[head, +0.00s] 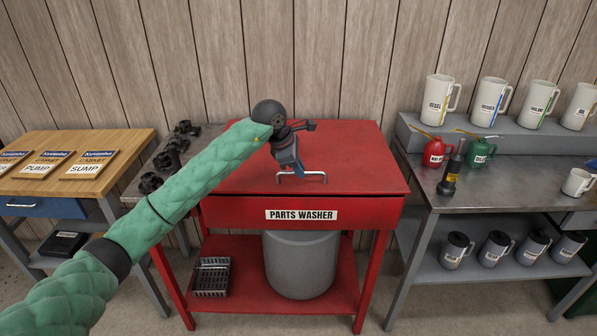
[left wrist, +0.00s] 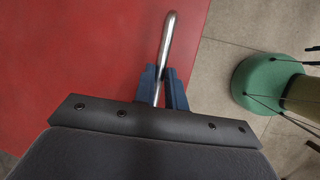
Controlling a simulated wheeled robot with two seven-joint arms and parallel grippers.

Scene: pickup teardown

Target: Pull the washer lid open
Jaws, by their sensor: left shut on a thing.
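The red parts washer lid (head: 350,158) lies flat and closed on the red cabinet labelled "PARTS WASHER" (head: 301,215). A silver bar handle (head: 314,179) stands near the lid's front edge. My left gripper (head: 291,168) is over the lid, at the left part of the handle. In the left wrist view its blue fingers (left wrist: 164,88) are shut on the silver handle (left wrist: 168,45), with the red lid (left wrist: 70,60) beside it. My right gripper is not in view.
A grey drum (head: 301,265) and a metal basket (head: 211,277) stand on the washer's lower shelf. A wooden bench (head: 90,150) stands at the left. A grey bench (head: 520,182) with jugs and cans stands close at the right.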

